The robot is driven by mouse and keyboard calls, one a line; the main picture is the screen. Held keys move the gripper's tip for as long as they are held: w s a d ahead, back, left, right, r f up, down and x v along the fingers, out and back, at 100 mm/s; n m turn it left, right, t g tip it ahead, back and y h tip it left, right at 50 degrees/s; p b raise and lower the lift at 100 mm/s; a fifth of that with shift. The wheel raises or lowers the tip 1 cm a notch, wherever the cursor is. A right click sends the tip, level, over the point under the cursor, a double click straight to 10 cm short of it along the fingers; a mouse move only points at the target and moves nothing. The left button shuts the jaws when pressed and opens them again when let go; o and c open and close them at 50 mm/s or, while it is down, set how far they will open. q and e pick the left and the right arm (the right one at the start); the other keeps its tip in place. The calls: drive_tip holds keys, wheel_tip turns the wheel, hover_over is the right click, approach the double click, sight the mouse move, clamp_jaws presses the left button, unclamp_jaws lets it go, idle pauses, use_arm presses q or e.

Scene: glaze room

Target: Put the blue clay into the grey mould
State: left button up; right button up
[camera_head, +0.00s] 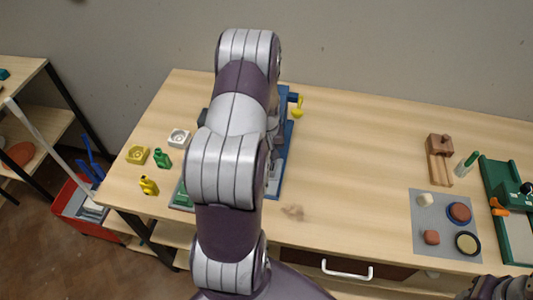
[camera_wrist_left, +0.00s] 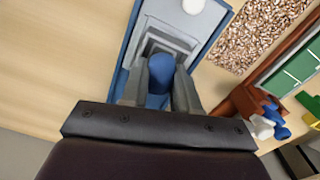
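In the left wrist view the blue clay (camera_wrist_left: 160,70) is a rounded blue lump between the two fingers of my left gripper (camera_wrist_left: 161,82). The fingers flank it closely on both sides and look shut on it. Just beyond it is the grey mould (camera_wrist_left: 165,32), with stepped square edges, on a blue base (camera_wrist_left: 130,62). The clay overlaps the mould in this view, and I cannot tell whether it touches it. In the head view my left arm hides the gripper, the clay and most of the blue base (camera_head: 287,150).
The head view shows a yellow knob (camera_head: 297,108) by the blue base, and yellow (camera_head: 137,155), white (camera_head: 179,138) and green (camera_head: 162,158) pieces left of my arm. A grey mat (camera_head: 430,240) and a green board (camera_head: 495,185) lie right. The table's middle is clear.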

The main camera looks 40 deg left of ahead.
use_arm(q)
drive_tip(key=shift+o, duration=0.5)
drive_tip(key=o, duration=1.1)
